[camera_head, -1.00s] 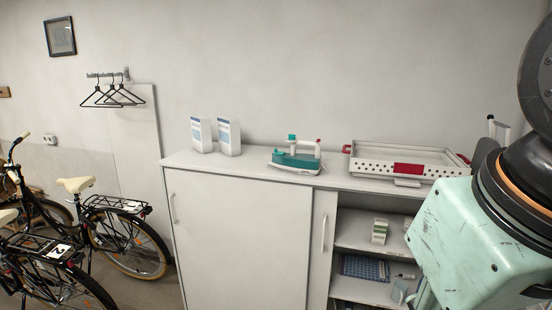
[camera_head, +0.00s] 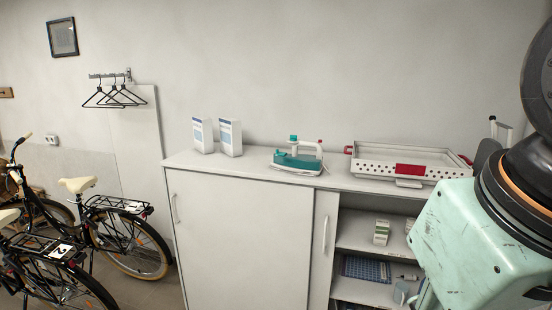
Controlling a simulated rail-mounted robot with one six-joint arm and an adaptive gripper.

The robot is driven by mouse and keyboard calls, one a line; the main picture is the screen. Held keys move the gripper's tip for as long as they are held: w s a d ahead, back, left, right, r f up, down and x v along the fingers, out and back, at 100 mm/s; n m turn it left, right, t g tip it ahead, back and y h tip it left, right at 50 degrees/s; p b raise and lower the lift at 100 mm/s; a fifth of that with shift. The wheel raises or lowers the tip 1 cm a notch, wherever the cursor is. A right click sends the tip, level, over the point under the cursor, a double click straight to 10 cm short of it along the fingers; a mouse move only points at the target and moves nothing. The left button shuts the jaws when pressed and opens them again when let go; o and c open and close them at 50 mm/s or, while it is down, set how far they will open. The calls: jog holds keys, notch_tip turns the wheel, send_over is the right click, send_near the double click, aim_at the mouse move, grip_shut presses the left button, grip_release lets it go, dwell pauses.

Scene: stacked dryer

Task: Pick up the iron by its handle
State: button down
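The iron (camera_head: 297,161) stands on top of the white cabinet, near the middle. It has a teal body, a pale handle on top, a teal knob at the left and a small red part at the right. My gripper is not in view. Part of my arm, pale green with a black joint, fills the right edge of the picture, apart from the iron.
Two white boxes (camera_head: 229,137) stand on the cabinet (camera_head: 240,235) left of the iron. A white perforated tray (camera_head: 380,168) with red handles sits to its right. The cabinet's right side is open, with small items on shelves. Bicycles (camera_head: 110,230) stand at the left.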

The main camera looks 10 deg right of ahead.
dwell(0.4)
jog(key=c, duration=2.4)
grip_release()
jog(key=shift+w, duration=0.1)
